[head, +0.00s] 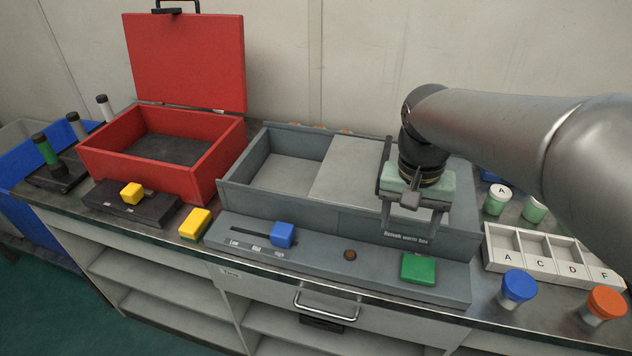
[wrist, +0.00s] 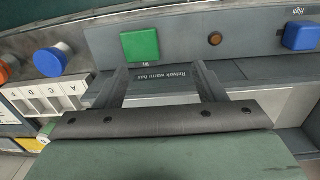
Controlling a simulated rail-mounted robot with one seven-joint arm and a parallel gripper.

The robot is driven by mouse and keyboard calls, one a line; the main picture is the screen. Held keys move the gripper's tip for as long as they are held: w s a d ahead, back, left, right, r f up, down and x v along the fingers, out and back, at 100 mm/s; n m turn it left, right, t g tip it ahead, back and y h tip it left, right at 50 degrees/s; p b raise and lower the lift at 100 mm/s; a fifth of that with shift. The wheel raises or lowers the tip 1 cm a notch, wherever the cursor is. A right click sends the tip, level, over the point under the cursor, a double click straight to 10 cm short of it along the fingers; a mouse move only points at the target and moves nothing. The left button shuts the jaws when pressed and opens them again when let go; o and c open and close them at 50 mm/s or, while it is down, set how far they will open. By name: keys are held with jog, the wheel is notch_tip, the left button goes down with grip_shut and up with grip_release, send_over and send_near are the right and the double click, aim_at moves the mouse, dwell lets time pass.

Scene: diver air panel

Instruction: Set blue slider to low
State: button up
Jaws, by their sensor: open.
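The blue slider (head: 282,235) is a blue block on a slot in the front ledge of the grey warm box (head: 350,222). It sits at the right end of the slot, by the "High" label; "Low" (head: 234,243) is at the left end. In the wrist view the blue slider (wrist: 300,37) shows at the top right edge beside "High". My gripper (head: 411,225) is above the right part of the box front, right of the slider and apart from it. Its fingers (wrist: 160,82) are spread and nothing shows between them.
A green button (head: 418,268) and a small brown knob (head: 350,255) are on the same ledge, right of the slider. A yellow block (head: 195,224) lies left of the ledge. The open red case (head: 225,160) stands behind left. Blue-capped (head: 517,288) and orange-capped (head: 604,303) jars stand right.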

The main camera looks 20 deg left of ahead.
jog(key=w+a+r, duration=0.1)
jog(key=a+r, duration=0.2)
jog(key=a, duration=1.1)
send_over(282, 228)
jog(key=shift+n+y, duration=0.3)
notch_tip(282, 228, down, 16)
jog(key=shift+f+p, duration=0.1)
jog(key=shift+p, duration=0.3)
jog(key=shift+c, duration=0.3)
